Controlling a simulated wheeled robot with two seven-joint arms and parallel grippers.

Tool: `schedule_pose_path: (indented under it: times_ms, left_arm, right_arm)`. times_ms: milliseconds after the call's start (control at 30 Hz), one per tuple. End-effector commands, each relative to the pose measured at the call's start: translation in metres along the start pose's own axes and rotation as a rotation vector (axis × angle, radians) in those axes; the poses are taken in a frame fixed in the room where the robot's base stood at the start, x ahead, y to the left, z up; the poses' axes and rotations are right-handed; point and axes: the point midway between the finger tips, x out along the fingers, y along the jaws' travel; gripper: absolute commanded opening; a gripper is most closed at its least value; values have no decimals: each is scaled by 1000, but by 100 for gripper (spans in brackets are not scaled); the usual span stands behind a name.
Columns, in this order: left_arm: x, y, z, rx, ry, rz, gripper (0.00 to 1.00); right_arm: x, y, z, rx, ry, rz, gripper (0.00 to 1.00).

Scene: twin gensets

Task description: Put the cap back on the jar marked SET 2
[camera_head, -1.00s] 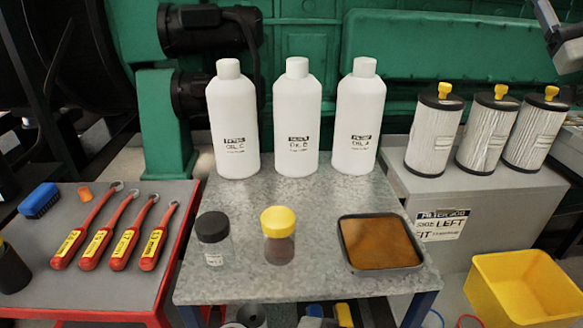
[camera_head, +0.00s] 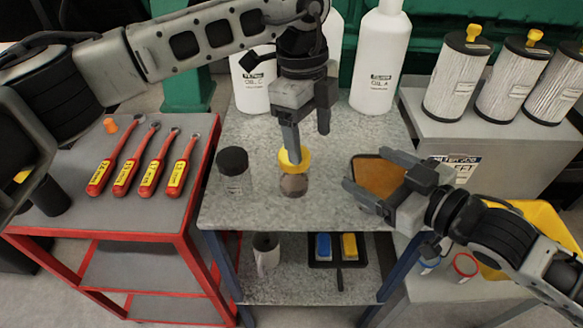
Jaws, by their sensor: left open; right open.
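I cannot read a SET 2 mark on either. My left gripper (camera_head: 309,147) is open and points down above the yellow cap; one finger overlaps the cap in view, and I cannot tell if they touch. My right gripper (camera_head: 362,172) is open and empty, beside and partly over the view of the dark tray.
The dark tray with amber liquid (camera_head: 376,178) lies right of the jars. White oil bottles (camera_head: 380,62) stand behind, partly hidden by my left arm. Red-handled tools (camera_head: 140,170) lie on the left cart. Filters (camera_head: 458,80) stand at right. The table's front is clear.

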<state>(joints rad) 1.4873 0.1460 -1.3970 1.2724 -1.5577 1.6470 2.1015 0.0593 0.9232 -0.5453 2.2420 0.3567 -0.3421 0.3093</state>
Motion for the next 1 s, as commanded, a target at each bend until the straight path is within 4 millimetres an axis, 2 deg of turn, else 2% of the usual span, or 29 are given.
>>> schedule_pose_path:
  times_ms: [33,100,200,600,767,1000]
  left_arm:
    - [-13,-4,11,-71,-62,-16,70]
    - [-24,-6,21,-147,-115,-27,70]
    - [-31,-7,28,-199,-147,-37,70]
    - [-32,-7,28,-203,-146,-38,70]
    - [-32,-7,28,-202,-145,-39,70]
    - [-32,-7,28,-202,-145,-39,70]
  right_arm:
    - [-3,-18,8,44,-29,-39,76]
    - [-6,-33,15,87,-57,-74,76]
    - [-8,-43,19,116,-77,-96,76]
    - [-4,-44,19,118,-74,-95,76]
    - [15,-45,19,117,-70,-94,76]
    - [62,-49,22,118,-72,-94,76]
